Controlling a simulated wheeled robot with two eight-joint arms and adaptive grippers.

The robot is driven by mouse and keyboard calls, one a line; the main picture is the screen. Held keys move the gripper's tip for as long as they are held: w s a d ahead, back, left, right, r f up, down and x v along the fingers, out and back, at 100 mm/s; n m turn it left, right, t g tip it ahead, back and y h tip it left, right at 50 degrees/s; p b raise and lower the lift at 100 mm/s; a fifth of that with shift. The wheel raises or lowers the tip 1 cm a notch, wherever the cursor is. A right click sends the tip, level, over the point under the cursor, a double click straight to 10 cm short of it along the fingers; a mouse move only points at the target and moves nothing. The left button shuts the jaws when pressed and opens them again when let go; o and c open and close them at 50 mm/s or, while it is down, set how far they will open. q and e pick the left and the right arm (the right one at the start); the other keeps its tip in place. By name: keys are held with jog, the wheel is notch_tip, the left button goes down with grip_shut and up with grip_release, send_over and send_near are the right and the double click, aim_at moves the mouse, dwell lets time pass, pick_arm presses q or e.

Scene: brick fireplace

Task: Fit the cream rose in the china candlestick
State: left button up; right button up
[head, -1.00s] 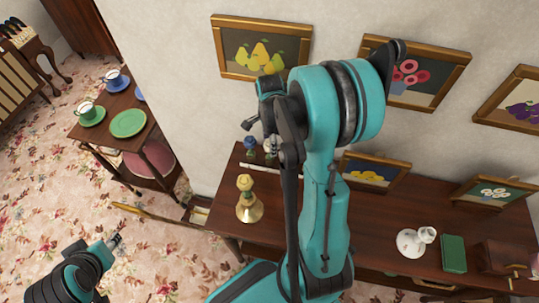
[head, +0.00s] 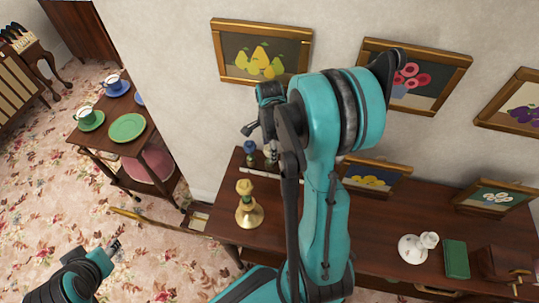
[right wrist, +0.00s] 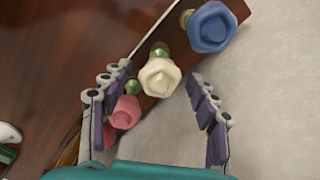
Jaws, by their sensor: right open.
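The cream rose (right wrist: 160,77) shows in the right wrist view, between a blue rose (right wrist: 212,27) and a pink rose (right wrist: 125,112). My right gripper (right wrist: 161,72) is open, with one finger to each side of the cream rose in the picture. I see no clear contact with it. In the head view my right gripper (head: 262,130) is partly hidden by my own arm, above the back left of the sideboard. The white china candlestick (head: 411,248) stands on the sideboard at the right. My left gripper (head: 113,246) is over the floor at lower left, its jaws too small to judge.
A brass candlestick (head: 249,213) stands on the sideboard (head: 385,225) left of my right arm. A green book (head: 455,259) and wooden box (head: 500,263) are right of the china candlestick. Small framed pictures (head: 372,176) lean at the wall. A tea table (head: 101,135) stands at left.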

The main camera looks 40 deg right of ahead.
jog(key=c, duration=1)
jog(key=shift+r+p, duration=1.15)
jog(key=shift+r, duration=0.5)
jog(key=shift+r+p, duration=0.7)
jog(key=shift+r, duration=0.25)
